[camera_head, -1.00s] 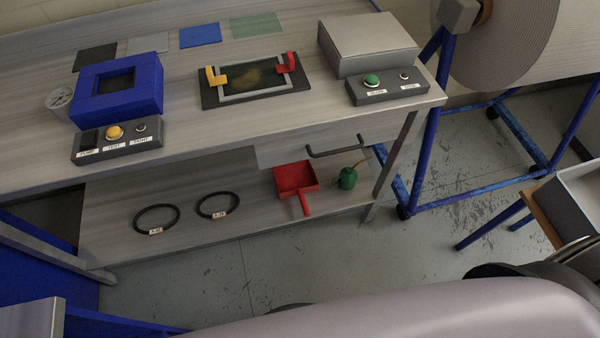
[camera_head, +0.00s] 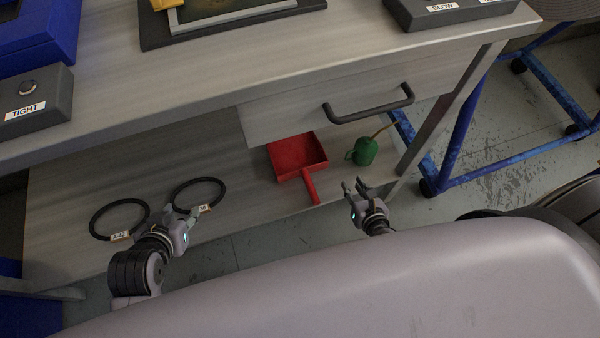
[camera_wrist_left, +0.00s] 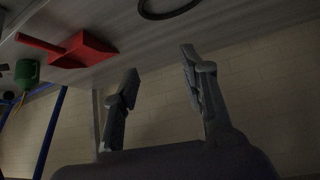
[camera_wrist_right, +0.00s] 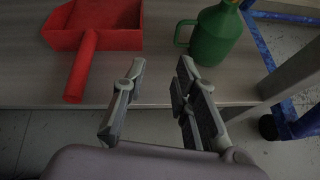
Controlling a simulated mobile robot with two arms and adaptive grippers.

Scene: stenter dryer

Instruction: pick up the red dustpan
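The red dustpan (camera_head: 297,157) lies on the lower shelf of the bench, its handle pointing toward the shelf's front edge. It also shows in the left wrist view (camera_wrist_left: 85,50) and the right wrist view (camera_wrist_right: 104,22). My right gripper (camera_head: 354,186) is open and empty, to the right of the dustpan's handle and apart from it. In the right wrist view my right gripper (camera_wrist_right: 157,80) points between the dustpan and the green can. My left gripper (camera_head: 183,212) is near the front of the shelf by the black rings; the left wrist view shows it open and empty (camera_wrist_left: 160,62).
A green oil can (camera_head: 362,151) stands right of the dustpan. Two black rings (camera_head: 120,204) lie on the shelf (camera_head: 232,205) to the left. A drawer with a dark handle (camera_head: 370,105) and the tabletop (camera_head: 235,72) overhang the shelf. A bench leg (camera_head: 443,110) stands at right.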

